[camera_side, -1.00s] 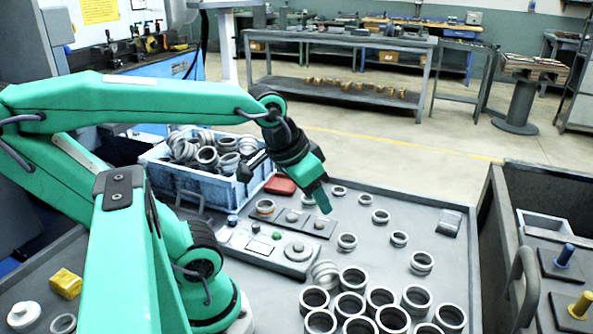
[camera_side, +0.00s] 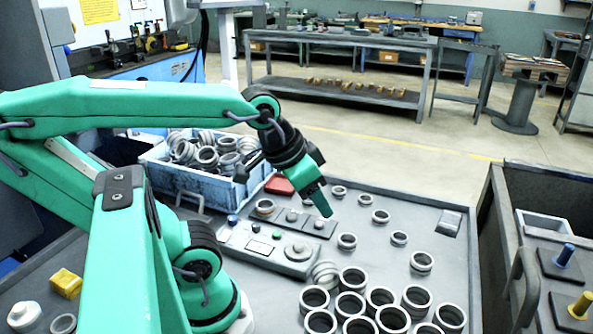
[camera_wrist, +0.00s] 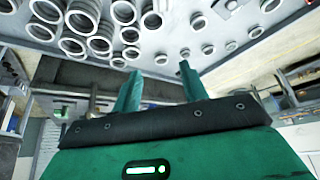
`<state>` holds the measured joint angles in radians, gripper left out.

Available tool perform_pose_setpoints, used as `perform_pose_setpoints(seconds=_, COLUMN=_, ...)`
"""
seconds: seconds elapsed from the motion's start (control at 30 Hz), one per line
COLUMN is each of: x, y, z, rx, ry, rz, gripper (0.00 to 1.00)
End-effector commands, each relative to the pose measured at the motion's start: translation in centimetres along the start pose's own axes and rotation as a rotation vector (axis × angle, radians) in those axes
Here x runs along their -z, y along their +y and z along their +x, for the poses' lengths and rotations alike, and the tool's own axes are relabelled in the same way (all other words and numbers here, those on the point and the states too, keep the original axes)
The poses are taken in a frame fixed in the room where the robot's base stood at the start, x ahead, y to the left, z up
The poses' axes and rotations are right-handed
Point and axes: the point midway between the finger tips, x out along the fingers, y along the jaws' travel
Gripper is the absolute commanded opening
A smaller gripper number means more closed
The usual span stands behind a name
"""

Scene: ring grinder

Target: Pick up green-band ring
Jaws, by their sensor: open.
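I cannot make out a green band on any ring. Several grey metal rings (camera_side: 351,280) stand grouped at the front of the grey table, and they also show at the top left of the wrist view (camera_wrist: 72,47). Smaller rings (camera_side: 347,241) are spread behind them. One ring with an orange-brown tint (camera_side: 264,207) sits on a dark plate left of my gripper. My gripper (camera_side: 322,206) points down above the table, among the smaller rings in the picture. In the wrist view its two green fingers (camera_wrist: 157,72) are apart with nothing between them.
A blue crate (camera_side: 196,186) full of rings stands at the back left, with a red object (camera_side: 280,184) beside it. A grey control panel (camera_side: 262,249) with buttons lies left of the rings. A dark bin (camera_side: 490,225) borders the right.

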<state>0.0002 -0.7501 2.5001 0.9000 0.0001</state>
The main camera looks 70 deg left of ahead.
Motion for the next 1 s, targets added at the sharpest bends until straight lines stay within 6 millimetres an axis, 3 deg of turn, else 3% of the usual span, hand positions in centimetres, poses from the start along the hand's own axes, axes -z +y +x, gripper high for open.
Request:
perform_pose_setpoints(seconds=0.33, x=0.00, y=0.00, z=0.00, rx=0.000, ry=0.000, rz=0.000, gripper=0.43)
perform_pose_setpoints(seconds=0.5, x=0.00, y=0.00, z=0.00, rx=0.000, ry=0.000, rz=0.000, gripper=0.73)
perform_pose_setpoints(seconds=1.0, x=0.79, y=-0.56, z=0.21, rx=0.012, ry=-0.016, rz=-0.071, gripper=0.73)
